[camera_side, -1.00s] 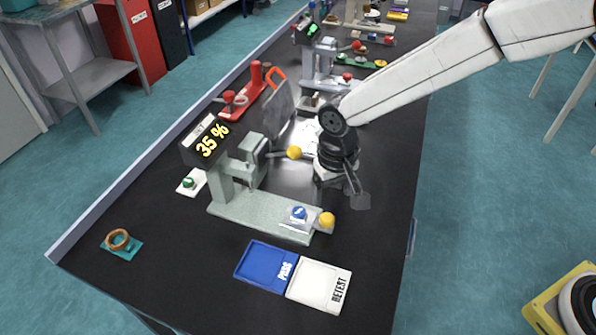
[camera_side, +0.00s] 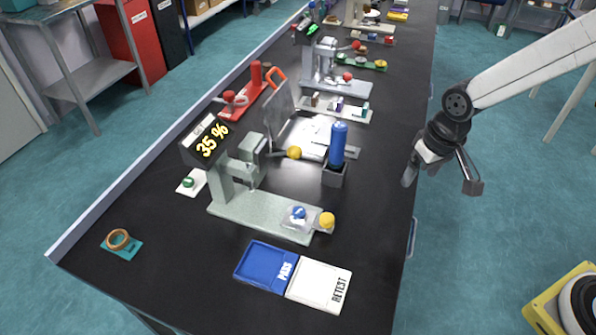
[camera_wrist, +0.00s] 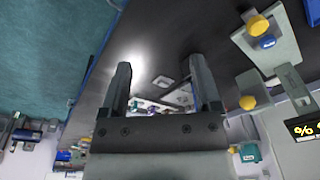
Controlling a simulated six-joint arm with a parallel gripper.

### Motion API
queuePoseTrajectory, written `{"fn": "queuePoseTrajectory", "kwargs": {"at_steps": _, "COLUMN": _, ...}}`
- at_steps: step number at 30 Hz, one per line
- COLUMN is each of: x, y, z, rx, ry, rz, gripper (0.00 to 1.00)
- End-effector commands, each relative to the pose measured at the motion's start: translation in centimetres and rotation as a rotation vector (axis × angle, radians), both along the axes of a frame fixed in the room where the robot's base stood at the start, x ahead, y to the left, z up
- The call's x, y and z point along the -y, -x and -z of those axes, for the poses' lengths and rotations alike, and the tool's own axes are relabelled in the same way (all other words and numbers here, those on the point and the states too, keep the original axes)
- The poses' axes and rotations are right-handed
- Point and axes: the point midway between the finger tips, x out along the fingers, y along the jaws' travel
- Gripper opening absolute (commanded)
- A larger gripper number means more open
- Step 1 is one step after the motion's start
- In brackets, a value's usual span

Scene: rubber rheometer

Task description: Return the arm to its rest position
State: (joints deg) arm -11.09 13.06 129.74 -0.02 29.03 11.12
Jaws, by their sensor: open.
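My gripper (camera_side: 440,178) hangs off the right edge of the black bench, over the teal floor, in the side view. In the wrist view its two fingers (camera_wrist: 161,90) are spread apart with nothing between them. The rheometer (camera_side: 262,212) is a pale green machine on the bench, and its display (camera_side: 204,139) reads 35 %. A blue cylinder (camera_side: 338,145) stands upright in a dark square holder (camera_side: 334,175) between the rheometer and my gripper.
A blue PASS tray (camera_side: 262,265) and a white RETEST tray (camera_side: 320,284) lie at the front. A copper ring (camera_side: 117,239) sits at the left. A red press (camera_side: 247,95) and other instruments stand farther back.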

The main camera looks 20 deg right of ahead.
Motion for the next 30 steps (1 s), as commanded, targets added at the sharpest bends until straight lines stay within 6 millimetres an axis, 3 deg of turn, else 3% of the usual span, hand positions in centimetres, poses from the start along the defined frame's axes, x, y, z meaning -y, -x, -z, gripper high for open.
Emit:
{"fn": "queuePoseTrajectory", "kwargs": {"at_steps": 3, "x": 3.0, "y": 2.3, "z": -0.3, "rx": 0.036, "ry": 0.006, "rz": 0.008, "gripper": 0.81}}
{"fn": "queuePoseTrajectory", "kwargs": {"at_steps": 10, "x": 6.2, "y": 5.8, "z": -0.3, "rx": 0.082, "ry": 0.022, "rz": 0.006, "gripper": 0.81}}
{"fn": "queuePoseTrajectory", "kwargs": {"at_steps": 15, "x": 6.9, "y": 6.7, "z": -0.3, "rx": 0.092, "ry": 0.027, "rz": 0.003, "gripper": 0.81}}
{"fn": "queuePoseTrajectory", "kwargs": {"at_steps": 30, "x": 6.8, "y": 6.7, "z": -0.3, "rx": 0.091, "ry": 0.027, "rz": 0.002, "gripper": 0.81}}
